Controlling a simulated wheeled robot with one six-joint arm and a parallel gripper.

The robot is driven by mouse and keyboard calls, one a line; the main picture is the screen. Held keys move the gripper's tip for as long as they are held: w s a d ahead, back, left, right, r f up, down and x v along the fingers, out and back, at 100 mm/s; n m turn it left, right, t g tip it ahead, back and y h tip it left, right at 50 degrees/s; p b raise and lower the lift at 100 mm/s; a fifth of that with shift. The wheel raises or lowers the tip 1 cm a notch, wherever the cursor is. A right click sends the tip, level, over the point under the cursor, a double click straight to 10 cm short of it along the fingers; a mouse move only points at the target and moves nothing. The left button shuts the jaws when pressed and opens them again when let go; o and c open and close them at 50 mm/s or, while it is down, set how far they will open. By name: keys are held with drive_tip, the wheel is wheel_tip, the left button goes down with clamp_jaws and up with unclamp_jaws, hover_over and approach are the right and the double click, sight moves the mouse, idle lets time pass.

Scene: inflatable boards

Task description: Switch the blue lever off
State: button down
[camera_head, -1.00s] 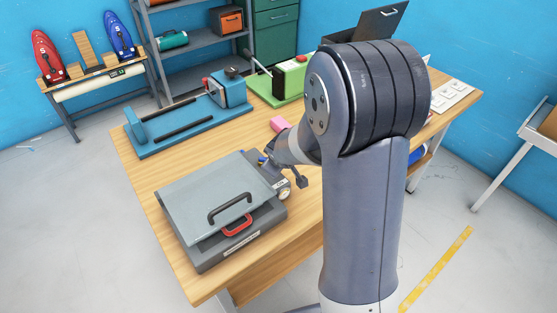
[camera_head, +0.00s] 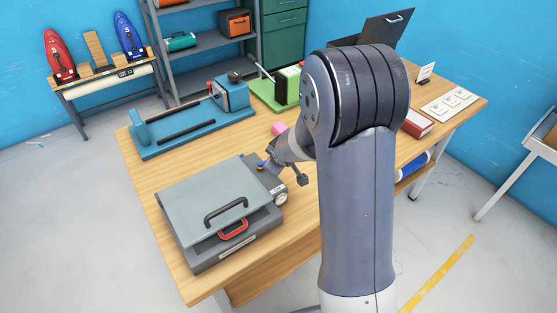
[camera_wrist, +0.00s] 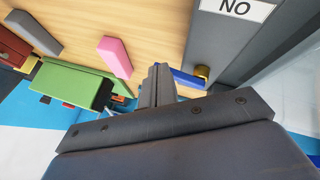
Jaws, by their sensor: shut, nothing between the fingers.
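The blue lever (camera_wrist: 186,78) shows in the wrist view as a short blue bar beside a brass fitting (camera_wrist: 202,73) on the side of a grey case. In the head view it is a small blue spot (camera_head: 261,164) at the right edge of the grey case (camera_head: 200,262). My gripper (camera_wrist: 158,72) is shut and empty. Its fingertips are just left of the lever in the wrist view; I cannot tell whether they touch it. In the head view my gripper is by the case's right side, its fingers partly hidden by my wrist.
A pink block (camera_wrist: 115,57) lies on the wooden table near my gripper. A blue clamp device (camera_head: 190,130) and a green one (camera_head: 275,92) stand farther back. Bare table lies left of the case.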

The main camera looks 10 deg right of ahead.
drive_tip(key=shift+a, duration=0.1)
drive_tip(key=shift+w+a+b, duration=0.1)
drive_tip(key=shift+a+b, duration=0.6)
drive_tip(key=shift+b, duration=0.15)
